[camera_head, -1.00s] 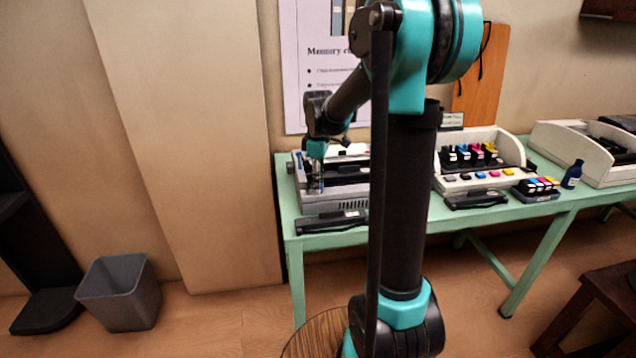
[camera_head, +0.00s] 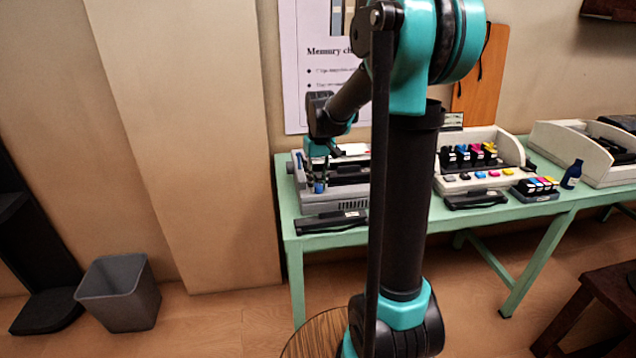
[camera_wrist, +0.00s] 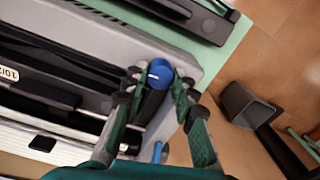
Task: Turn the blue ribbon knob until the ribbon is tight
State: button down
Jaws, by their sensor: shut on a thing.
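The blue ribbon knob (camera_wrist: 160,73) sits at the corner of a grey printer-like machine (camera_head: 343,204), with a small pale mark on its top. In the head view the blue knob (camera_head: 319,187) shows small between my fingertips. My gripper (camera_wrist: 162,84) has one finger on each side of the knob and is shut on it. My gripper (camera_head: 318,183) points down over the machine's left front part. The ribbon cannot be made out clearly, so I cannot tell how tight it is.
A second blue piece (camera_wrist: 157,151) shows near my gripper's base in the wrist view. A black device (camera_head: 330,222) lies along the green table's (camera_head: 345,242) front edge. Ink cartridges (camera_head: 470,155) stand in a white unit to the right. A grey bin (camera_head: 120,293) stands on the floor.

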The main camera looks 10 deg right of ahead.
jog(key=m, duration=0.5)
jog(key=shift+m, duration=0.3)
jog(key=m, duration=1)
jog(key=shift+m, duration=0.4)
jog(key=m, duration=0.4)
jog(key=shift+m, duration=0.4)
jog(key=shift+s, duration=0.1)
jog(key=c, duration=1.2)
grip_release()
